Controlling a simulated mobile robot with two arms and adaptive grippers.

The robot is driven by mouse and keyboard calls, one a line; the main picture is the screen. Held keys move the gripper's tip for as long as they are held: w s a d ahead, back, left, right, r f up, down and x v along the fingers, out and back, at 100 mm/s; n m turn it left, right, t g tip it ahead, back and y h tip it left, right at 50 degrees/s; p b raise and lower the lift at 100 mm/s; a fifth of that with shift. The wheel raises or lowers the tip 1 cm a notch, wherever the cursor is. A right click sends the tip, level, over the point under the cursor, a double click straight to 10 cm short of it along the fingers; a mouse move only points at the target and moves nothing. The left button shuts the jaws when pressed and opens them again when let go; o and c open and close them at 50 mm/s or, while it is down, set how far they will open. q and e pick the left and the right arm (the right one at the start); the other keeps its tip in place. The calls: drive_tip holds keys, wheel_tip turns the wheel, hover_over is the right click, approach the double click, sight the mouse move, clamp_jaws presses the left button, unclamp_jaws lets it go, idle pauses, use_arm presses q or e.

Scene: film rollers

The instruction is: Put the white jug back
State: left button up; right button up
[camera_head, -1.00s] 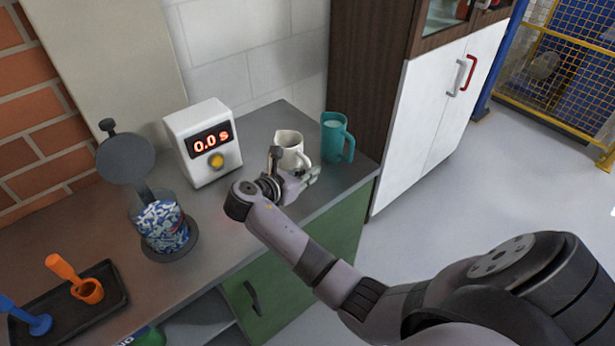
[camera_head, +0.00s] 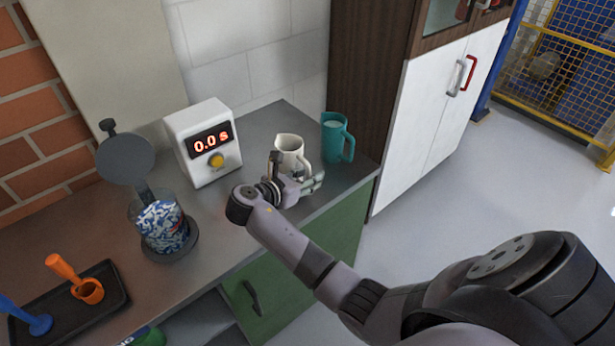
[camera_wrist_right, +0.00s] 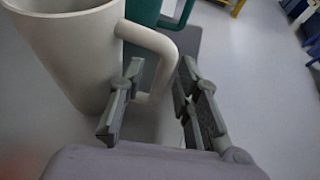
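The white jug (camera_head: 291,146) stands upright, as far as I can see, near the back right of the grey counter (camera_head: 262,128). My right gripper (camera_head: 299,176) is at its front, on the handle side, and hides its lower part. In the right wrist view the jug (camera_wrist_right: 72,50) fills the upper left, with its handle (camera_wrist_right: 158,45) towards the fingers. The right gripper (camera_wrist_right: 162,98) is open there; its fingers stand apart with the lower handle near the left finger. I cannot tell whether they touch. My left gripper is not in view.
A teal jug (camera_head: 334,140) stands close to the right of the white jug. A white timer box (camera_head: 204,160) reading 0.0 s is at its left. A developing tank with patterned film rollers (camera_head: 163,228) and a black tray (camera_head: 112,298) are further left. A tall cabinet (camera_head: 372,75) stands at the right.

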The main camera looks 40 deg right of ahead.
drive_tip(key=v, duration=1.2)
